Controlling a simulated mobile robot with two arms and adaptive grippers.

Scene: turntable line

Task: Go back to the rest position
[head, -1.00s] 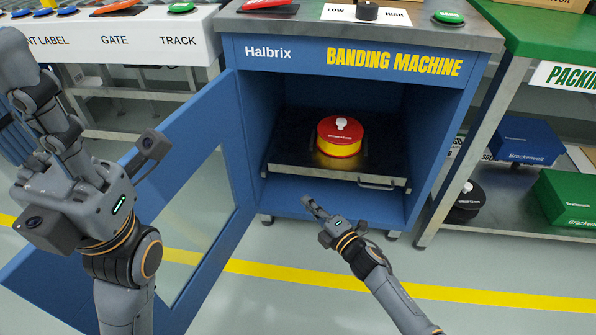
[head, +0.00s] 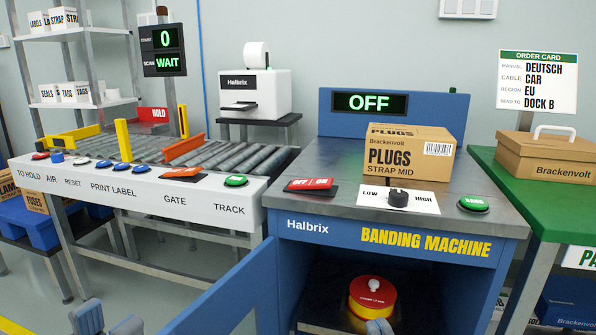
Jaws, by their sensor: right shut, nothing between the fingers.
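My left gripper (head: 107,320) shows only by its fingertips at the bottom left edge, with a gap between them, left of the open blue door. My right gripper (head: 380,326) shows only by its tip at the bottom edge, shut and empty, in front of the red and yellow round item (head: 372,297) inside the banding machine. Whether the tip is inside the opening or in front of it, I cannot tell. The rest of both arms is out of view.
The banding machine (head: 305,252) stands ahead, its blue door (head: 235,290) swung open to the left. Its display (head: 369,102) reads OFF. A PLUGS carton (head: 405,158) sits on top. A roller line (head: 200,150) stands left, a green packing table (head: 530,205) right.

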